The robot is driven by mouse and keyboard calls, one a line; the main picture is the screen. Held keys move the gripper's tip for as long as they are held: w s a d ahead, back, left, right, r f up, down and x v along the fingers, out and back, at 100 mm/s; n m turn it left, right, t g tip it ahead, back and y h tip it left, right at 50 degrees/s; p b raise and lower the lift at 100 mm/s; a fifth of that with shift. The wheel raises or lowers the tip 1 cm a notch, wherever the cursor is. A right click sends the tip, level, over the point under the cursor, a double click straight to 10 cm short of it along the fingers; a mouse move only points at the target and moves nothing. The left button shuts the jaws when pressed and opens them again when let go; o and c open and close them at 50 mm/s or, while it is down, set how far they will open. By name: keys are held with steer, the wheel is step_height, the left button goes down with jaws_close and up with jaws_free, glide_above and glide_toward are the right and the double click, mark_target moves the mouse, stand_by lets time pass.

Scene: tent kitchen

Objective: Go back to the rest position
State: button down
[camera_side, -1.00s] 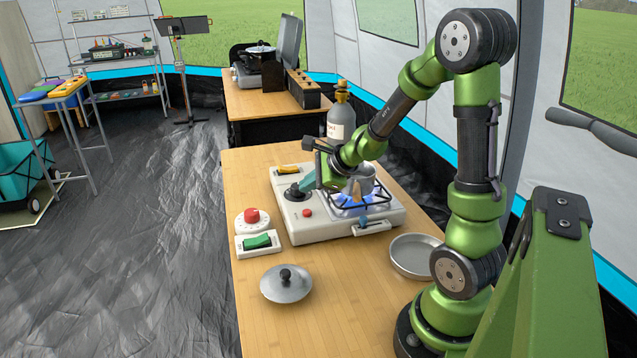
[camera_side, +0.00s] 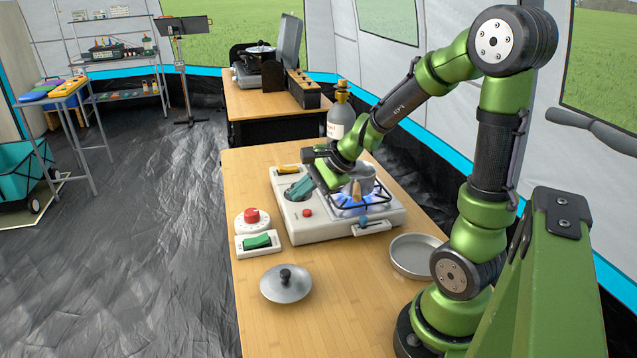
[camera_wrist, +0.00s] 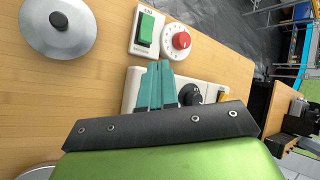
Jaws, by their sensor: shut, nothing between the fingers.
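My gripper (camera_side: 299,188) is above the left part of the white gas stove (camera_side: 310,232), close to its black knob. In the wrist view the teal fingers (camera_wrist: 158,84) are together with nothing between them. The black knob (camera_wrist: 190,95) shows just right of the fingers there; in the side view the gripper largely hides it.
A pot lid (camera_side: 286,284), a green rocker switch (camera_side: 257,242) and a red-knobbed dial (camera_side: 251,218) lie left of the stove. A round metal pan (camera_side: 416,255) is near my base. A bottle (camera_side: 341,115) stands behind the stove.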

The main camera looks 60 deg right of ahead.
steer(key=s+a+r+n+g, duration=0.1)
steer(key=s+a+r+n, duration=0.8)
steer(key=n, duration=0.7)
steer(key=s+a, duration=0.2)
steer(key=a, duration=0.2)
steer(key=shift+s+a+r+n, duration=0.2)
steer(key=shift+s+a+n, duration=0.15)
steer(key=shift+s+n, duration=0.05)
